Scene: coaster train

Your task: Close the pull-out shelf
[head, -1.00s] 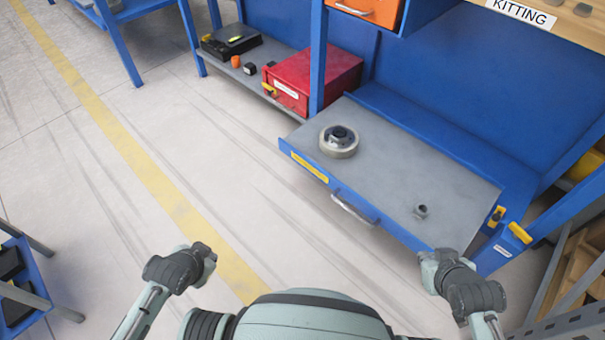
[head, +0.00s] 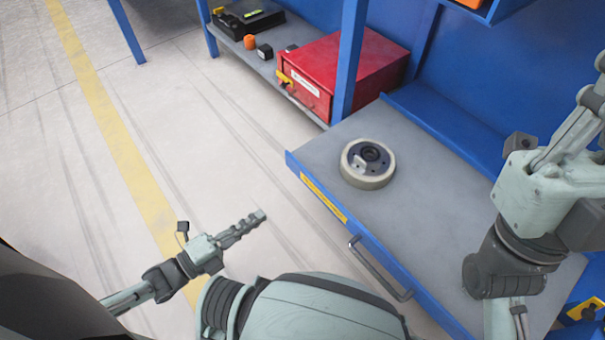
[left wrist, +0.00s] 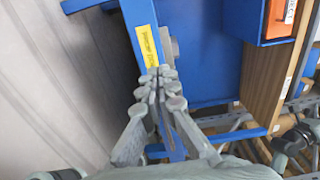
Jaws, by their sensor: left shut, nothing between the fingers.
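The pull-out shelf (head: 305,158) stands pulled out, with a grey top, a blue front and a yellow label. Its handle (head: 380,268) is on the front. My left gripper (head: 262,214) is shut and empty, in front of the shelf and apart from it. In the left wrist view its closed fingers (left wrist: 160,78) point toward the blue shelf front (left wrist: 143,22) with the yellow label. My right arm reaches over the shelf's right part and hides it. Part of my right gripper (head: 565,135) shows at the right edge; its fingertips are not clear.
A grey wheel (head: 368,163) lies on the shelf top. A red box (head: 345,68), an orange item (head: 249,42) and a black case (head: 247,20) stand on a low shelf at the back. A blue post (head: 350,60) stands beside the pull-out shelf. The floor at left is clear.

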